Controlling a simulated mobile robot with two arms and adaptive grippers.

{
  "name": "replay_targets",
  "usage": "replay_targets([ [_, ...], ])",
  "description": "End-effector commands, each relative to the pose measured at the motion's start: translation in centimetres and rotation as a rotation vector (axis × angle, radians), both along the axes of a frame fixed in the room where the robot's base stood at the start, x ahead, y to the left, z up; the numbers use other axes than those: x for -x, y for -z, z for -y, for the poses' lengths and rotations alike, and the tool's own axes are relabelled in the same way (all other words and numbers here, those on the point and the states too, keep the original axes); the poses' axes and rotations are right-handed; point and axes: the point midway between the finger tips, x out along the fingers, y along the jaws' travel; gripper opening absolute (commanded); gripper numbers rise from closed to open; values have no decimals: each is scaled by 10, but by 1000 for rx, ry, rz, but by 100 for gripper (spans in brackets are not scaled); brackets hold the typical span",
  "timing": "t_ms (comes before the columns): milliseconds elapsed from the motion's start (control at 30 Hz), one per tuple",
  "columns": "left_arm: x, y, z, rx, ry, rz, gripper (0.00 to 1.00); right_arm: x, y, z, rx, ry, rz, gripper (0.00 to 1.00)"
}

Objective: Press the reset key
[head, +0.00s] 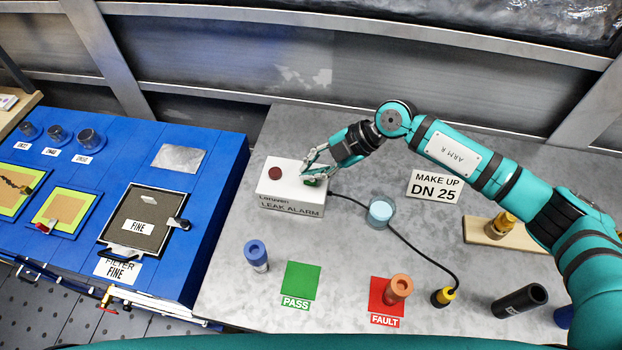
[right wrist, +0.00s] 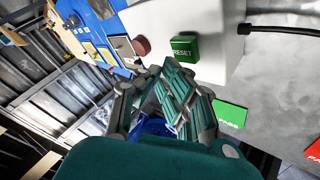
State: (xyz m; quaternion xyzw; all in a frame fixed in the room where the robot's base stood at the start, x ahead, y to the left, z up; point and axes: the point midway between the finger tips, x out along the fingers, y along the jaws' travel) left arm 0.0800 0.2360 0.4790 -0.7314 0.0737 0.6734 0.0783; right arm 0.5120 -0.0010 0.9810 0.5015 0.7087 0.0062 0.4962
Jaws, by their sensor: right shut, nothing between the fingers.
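The leak alarm box (head: 290,208) is a white block on the grey table, with a dark red round button (head: 275,173) at its left. The green reset key (head: 314,182) is at its right, partly covered by my right gripper. In the right wrist view the key (right wrist: 185,47) shows its RESET label, and the red button (right wrist: 140,46) is left of it. My right gripper (head: 308,169) is shut and empty, with its fingertips close to the key. I cannot tell whether they touch it. My left gripper is in neither view.
A clear cup (head: 380,212) stands right of the box, near the black cable (head: 420,252). A blue fitting (head: 256,255), a green PASS mat (head: 301,279) and an orange fitting (head: 398,289) on the red FAULT mat (head: 381,307) are in front. A blue bench (head: 205,205) stands left.

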Motion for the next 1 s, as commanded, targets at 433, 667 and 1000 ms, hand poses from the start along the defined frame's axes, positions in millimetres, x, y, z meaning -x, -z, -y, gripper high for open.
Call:
replay_targets([
  [433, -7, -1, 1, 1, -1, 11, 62, 0, 0, 0, 0, -1, 1, 0],
  [667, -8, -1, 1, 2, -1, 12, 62, 0, 0, 0, -1, 0, 1, 0],
  [1000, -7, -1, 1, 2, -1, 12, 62, 0, 0, 0, -1, 0, 1, 0],
])
